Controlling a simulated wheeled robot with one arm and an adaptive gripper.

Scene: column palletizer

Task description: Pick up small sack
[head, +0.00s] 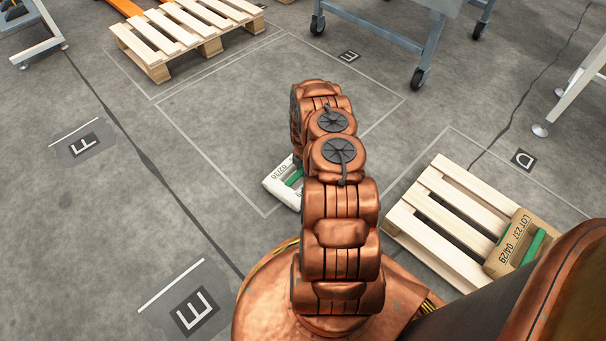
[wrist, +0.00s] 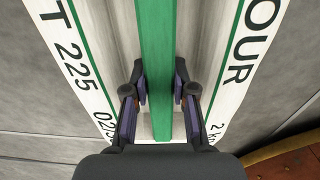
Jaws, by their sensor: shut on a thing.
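The small sack (head: 279,185) is white with a green stripe and printed lot text. In the head view it lies low near the front corner of a marked floor square, partly hidden behind my arm. In the wrist view the white sack (wrist: 90,62) fills the middle, with a raised green strip down its centre. My gripper (wrist: 164,100) is shut on the sack at the green strip, one finger on each side. In the head view my gripper is hidden behind the arm. I cannot tell whether the sack touches the floor.
A pallet (head: 430,205) at the right carries a brown sack (head: 519,243) with a green stripe. An empty pallet (head: 180,40) stands at the back left. A wheeled grey table (head: 425,45) is at the back. The floor left of my arm is clear.

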